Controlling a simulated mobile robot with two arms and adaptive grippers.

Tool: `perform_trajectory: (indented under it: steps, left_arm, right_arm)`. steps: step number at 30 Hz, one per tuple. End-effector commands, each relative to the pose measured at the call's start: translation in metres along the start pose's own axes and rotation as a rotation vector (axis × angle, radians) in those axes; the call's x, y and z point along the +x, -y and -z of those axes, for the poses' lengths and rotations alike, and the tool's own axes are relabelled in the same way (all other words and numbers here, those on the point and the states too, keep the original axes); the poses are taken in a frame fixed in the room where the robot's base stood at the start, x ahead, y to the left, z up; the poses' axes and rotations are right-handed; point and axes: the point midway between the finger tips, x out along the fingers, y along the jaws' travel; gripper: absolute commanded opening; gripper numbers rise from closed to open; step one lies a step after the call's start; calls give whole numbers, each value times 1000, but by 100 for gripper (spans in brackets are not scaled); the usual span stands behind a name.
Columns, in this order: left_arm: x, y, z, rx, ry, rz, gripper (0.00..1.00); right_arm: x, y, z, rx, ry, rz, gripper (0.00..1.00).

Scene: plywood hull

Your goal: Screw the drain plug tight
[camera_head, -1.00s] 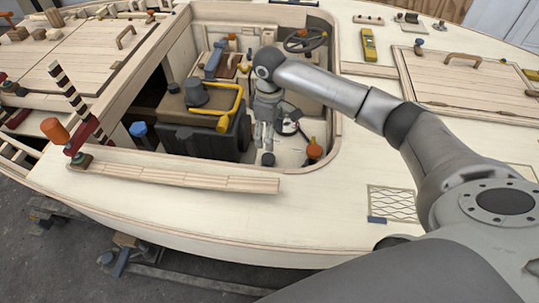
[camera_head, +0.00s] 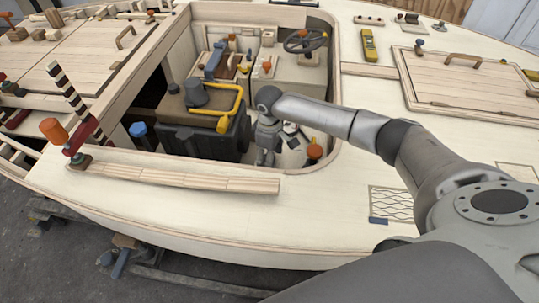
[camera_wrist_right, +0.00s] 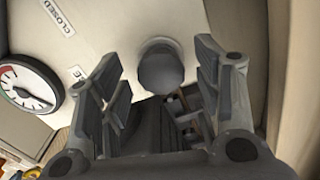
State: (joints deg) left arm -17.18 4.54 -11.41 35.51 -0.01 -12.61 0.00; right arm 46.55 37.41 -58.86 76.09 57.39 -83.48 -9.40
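In the right wrist view, a round dark grey knob (camera_wrist_right: 161,68), which looks like the drain plug, stands on a pale panel (camera_wrist_right: 115,35) with a "CLOSED" label. My right gripper (camera_wrist_right: 158,92) is open, with one finger on each side of the knob and visible gaps to both. I cannot tell how deep the knob sits between the fingers. In the head view, my right gripper (camera_head: 265,155) points down into the open cockpit; the plug is not distinguishable there. My left gripper is not in view.
A dial gauge (camera_wrist_right: 27,88) sits left of the fingers in the wrist view. In the head view, a dark box with a yellow handle (camera_head: 205,132) stands left of my gripper, an orange-topped part (camera_head: 314,150) to its right. The cockpit's side wall rises close on the right.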

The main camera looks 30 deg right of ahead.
Motion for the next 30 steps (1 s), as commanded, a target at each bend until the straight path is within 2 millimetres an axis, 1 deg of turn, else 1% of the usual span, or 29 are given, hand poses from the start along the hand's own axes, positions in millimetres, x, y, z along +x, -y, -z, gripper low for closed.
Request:
perform_trajectory:
  steps: [1, 2, 10, 14, 18, 24, 30]
  left_arm:
    - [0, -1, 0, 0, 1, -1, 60]
    - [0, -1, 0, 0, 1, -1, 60]
    - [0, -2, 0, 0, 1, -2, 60]
    - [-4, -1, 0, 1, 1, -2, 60]
    - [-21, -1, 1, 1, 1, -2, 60]
    - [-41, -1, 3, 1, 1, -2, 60]
    - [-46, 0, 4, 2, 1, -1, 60]
  right_arm:
    - [0, 0, 0, 0, 0, 0, 53]
    - [0, 0, 0, 0, 0, 0, 50]
    - [0, 0, 0, 0, 0, 0, 15]
    - [-2, 0, 0, 11, 0, 1, 14]
    - [-6, 1, 1, 75, 0, 2, 14]
    - [-5, 2, 1, 195, 0, 3, 14]
    - [-2, 1, 1, 249, -2, 2, 14]
